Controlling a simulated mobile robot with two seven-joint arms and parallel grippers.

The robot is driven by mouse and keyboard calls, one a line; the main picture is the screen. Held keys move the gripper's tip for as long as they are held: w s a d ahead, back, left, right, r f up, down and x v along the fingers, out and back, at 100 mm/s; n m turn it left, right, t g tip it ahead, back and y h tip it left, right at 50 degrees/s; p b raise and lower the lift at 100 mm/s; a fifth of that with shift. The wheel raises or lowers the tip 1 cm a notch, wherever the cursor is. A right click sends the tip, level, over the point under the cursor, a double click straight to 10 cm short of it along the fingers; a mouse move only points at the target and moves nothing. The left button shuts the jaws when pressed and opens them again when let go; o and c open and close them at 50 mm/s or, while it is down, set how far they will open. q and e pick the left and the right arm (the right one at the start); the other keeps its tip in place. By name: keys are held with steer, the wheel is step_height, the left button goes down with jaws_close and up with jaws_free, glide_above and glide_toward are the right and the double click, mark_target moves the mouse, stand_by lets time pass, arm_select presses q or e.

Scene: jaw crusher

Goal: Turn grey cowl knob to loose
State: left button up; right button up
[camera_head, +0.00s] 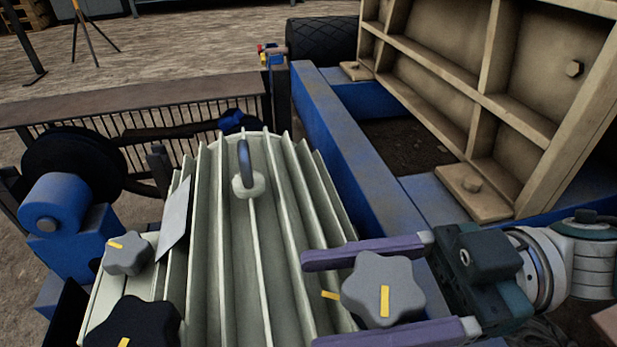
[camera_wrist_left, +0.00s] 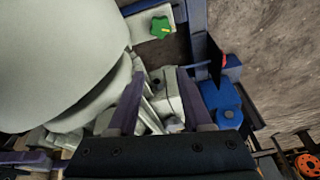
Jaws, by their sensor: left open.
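A grey star-shaped knob (camera_head: 383,288) with an upright yellow stripe sits on the right side of the ribbed cowl (camera_head: 230,270). A yellow mark (camera_head: 330,295) is on the cowl just left of it. My right gripper (camera_head: 335,297) has its purple fingers on either side of this knob; whether they press on it I cannot tell. A smaller grey knob (camera_head: 127,253) with a yellow stripe is on the cowl's left side. My left gripper (camera_wrist_left: 160,102) is open in the left wrist view, with pale machine parts beyond its fingers; it is not in the head view.
A black knob (camera_head: 132,325) stands at the front left. A lifting ring (camera_head: 245,172) rises from the cowl. A blue motor (camera_head: 62,212) stands at left and a blue frame beam (camera_head: 345,160) at right. A green knob (camera_wrist_left: 161,27) shows in the wrist view.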

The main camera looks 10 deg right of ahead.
mark_target(418, 287)
steer(key=o, duration=1.4)
steer(key=d, duration=0.9)
steer(key=shift+s+d, duration=0.35)
steer(key=shift+d, duration=0.05)
